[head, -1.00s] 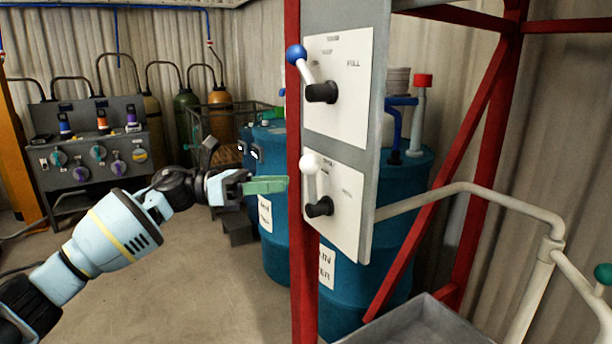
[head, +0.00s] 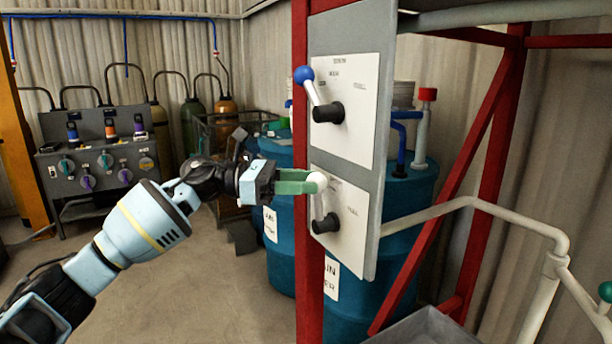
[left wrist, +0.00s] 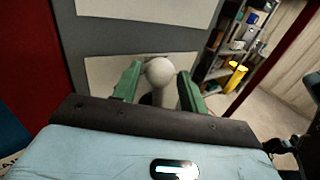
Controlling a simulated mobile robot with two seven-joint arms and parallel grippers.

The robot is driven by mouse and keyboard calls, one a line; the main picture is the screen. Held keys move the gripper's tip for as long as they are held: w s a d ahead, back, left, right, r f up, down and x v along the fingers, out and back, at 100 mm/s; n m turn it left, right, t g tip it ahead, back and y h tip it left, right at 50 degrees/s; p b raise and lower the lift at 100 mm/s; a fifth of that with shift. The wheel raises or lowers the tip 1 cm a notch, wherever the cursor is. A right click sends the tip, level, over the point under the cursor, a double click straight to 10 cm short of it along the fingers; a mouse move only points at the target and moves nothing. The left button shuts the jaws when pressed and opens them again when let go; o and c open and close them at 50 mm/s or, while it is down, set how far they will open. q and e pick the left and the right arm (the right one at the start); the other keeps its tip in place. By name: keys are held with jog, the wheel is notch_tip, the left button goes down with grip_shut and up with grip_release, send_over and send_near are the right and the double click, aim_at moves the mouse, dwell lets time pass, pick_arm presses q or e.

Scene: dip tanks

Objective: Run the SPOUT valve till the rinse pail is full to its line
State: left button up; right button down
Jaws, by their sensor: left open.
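The grey valve panel (head: 384,100) carries two lever valves on white plates. The upper lever has a blue ball knob (head: 303,74); the lower has a white ball knob (head: 318,181) on a lever standing near upright. The plate lettering is too small to tell which is SPOUT. My left gripper (head: 306,184) has green fingers at the white knob. In the left wrist view the white knob (left wrist: 159,71) lies between the fingers, which stand open on either side of it. I cannot make out the rinse pail. My right gripper is not in view.
A red post (head: 302,250) stands directly beside the panel at its left. Blue drums (head: 407,200) are behind it. A pale pipe (head: 515,221) and a grey basin (head: 425,328) are at the lower right. The floor at left is clear.

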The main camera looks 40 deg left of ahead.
pick_arm(q)
jog(key=shift+w+d, duration=0.3)
jog(key=shift+d, duration=0.15)
grip_shut()
jog(key=shift+a+f, duration=0.1)
